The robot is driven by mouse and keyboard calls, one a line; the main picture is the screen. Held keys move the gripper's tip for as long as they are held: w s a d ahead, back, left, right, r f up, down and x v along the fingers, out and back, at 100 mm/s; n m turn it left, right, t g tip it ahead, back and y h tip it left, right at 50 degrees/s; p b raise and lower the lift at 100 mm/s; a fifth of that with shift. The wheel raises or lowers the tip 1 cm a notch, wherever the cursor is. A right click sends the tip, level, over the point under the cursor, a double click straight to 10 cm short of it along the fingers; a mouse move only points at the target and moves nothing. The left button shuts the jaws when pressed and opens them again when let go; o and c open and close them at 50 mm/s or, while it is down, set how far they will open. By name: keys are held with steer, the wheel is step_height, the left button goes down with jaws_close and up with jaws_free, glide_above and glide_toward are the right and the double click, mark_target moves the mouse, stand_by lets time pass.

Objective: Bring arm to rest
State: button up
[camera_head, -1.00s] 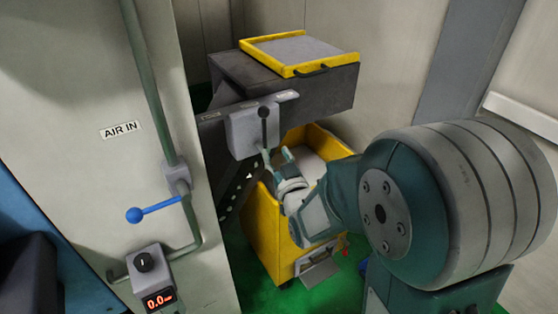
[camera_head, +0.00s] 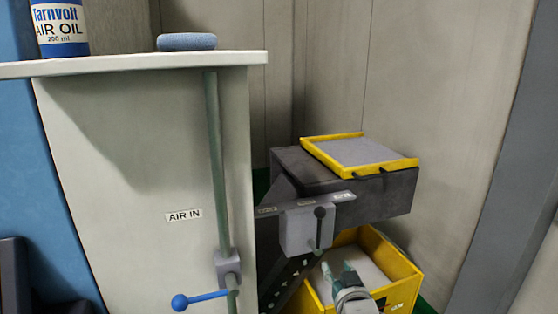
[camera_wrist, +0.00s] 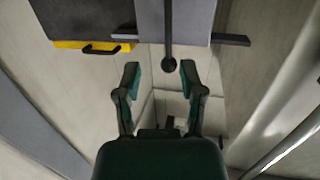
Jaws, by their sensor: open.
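My gripper (camera_head: 346,270) shows at the bottom of the head view, in front of the yellow bin. In the wrist view my gripper (camera_wrist: 160,78) has its two green fingers spread apart with nothing between them. A black lever with a round knob (camera_wrist: 168,64) hangs just beyond the fingertips there. In the head view the lever (camera_head: 319,228) is on a grey box (camera_head: 298,232) fixed to the dark machine. I cannot tell whether a finger touches the lever. Most of my arm is out of the head view.
A yellow bin (camera_head: 398,262) stands below the dark machine arm, which carries a yellow-rimmed tray (camera_head: 408,163). At left is a pale cabinet (camera_head: 120,150) with a pipe (camera_head: 214,150) and a blue-handled valve (camera_head: 200,299). An oil can (camera_head: 60,28) and a blue-grey pad (camera_head: 187,42) sit on top.

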steer(key=s+d+r+m+g+h, duration=0.1)
steer(key=s+g, duration=1)
steer(key=s, duration=1.1)
steer(key=shift+s+d+r, duration=0.3)
steer(key=shift+d, duration=0.15)
stand_by(0.4)
